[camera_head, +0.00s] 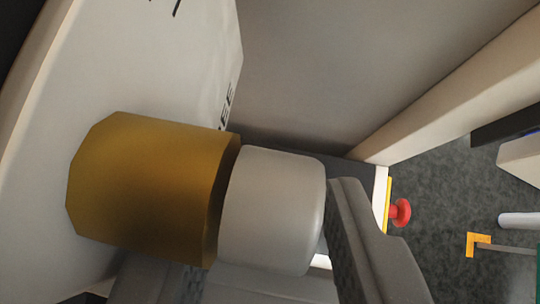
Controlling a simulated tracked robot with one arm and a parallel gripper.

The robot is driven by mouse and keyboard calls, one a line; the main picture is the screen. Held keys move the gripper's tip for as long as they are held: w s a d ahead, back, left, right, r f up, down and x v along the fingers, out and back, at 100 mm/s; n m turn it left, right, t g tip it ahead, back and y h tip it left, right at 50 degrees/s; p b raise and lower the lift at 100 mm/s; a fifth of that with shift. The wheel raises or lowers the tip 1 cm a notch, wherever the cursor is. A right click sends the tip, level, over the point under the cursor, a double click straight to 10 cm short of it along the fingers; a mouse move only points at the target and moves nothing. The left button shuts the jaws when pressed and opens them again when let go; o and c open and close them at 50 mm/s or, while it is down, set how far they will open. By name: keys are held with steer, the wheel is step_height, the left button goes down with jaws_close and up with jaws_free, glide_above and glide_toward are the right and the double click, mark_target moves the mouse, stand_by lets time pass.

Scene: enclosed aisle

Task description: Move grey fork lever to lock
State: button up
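A gold cylinder (145,185) fills the left middle of the view, with a light grey rounded cap (272,210) joined to its right end. I cannot tell whether this piece is part of the grey fork lever; no fork shape is clear. My gripper (267,245) has its dark grey fingers apart, one at the right of the cap and one at the lower left, partly hidden behind the gold cylinder. The cap lies across the gap between them in the picture. The right finger is close to the cap's right side; contact cannot be told.
A pale panel (190,60) with partly hidden black lettering stands behind the cylinder. A red mushroom button (402,212) is at the right. Farther right are a yellow bracket (474,243) and a white rod (518,220) over dark floor (430,180). A cream beam (450,85) crosses the upper right.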

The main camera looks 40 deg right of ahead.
steer(key=shift+w+d+f, duration=0.2)
steer(key=shift+f, duration=0.05)
jaws_close()
steer(key=shift+a+f, duration=0.1)
steer(key=shift+f, duration=0.05)
